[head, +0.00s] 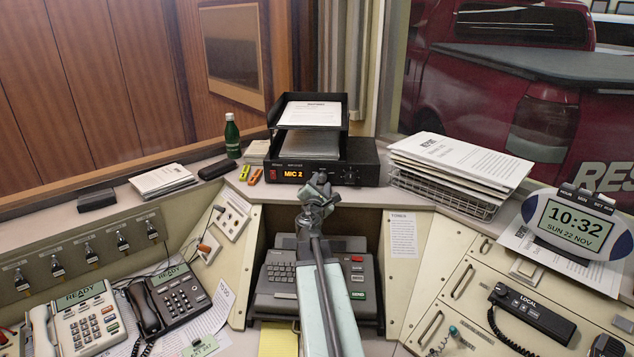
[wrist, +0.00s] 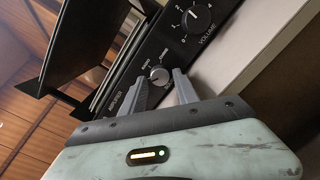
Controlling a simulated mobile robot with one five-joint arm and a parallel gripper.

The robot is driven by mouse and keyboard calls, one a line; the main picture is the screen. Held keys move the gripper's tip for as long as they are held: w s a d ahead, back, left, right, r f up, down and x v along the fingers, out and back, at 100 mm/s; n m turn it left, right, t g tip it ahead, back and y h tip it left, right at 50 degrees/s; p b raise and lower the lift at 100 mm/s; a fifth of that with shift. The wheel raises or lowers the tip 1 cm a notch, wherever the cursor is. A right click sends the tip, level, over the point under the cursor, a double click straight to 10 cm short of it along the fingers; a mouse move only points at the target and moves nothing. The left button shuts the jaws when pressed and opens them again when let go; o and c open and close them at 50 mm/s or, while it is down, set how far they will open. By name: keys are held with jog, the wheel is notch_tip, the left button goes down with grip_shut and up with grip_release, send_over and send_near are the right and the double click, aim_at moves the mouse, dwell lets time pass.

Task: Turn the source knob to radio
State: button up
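The amplifier (head: 368,160) is a black box under the paper trays, with an orange display reading "MIC 2". In the wrist view its panel (wrist: 128,88) is tilted. The source knob (wrist: 160,74) is small and grey, with tiny printed labels around it; its pointer direction is too small to tell. My gripper (wrist: 160,79) is open, with one finger on each side of the source knob; I cannot tell whether they touch it. In the head view my gripper (head: 318,186) is in front of the amplifier and hides the source knob.
The larger volume knob (wrist: 195,19) is close by on the same panel. Black stacked trays (head: 311,112) stand on the amplifier. A green bottle (head: 232,136) and two small markers (head: 249,174) are to the left. A wire basket of papers (head: 445,195) is to the right.

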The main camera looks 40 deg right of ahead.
jog(key=shift+w+d, duration=0.3)
jog(key=shift+d, duration=0.15)
grip_shut()
jog(key=shift+m, duration=0.3)
jog(key=m+p, duration=0.1)
jog(key=m, duration=0.4)
jog(key=m+y, duration=0.1)
jog(key=m, duration=0.4)
jog(key=shift+s+m, duration=0.1)
jog(key=shift+m, duration=0.3)
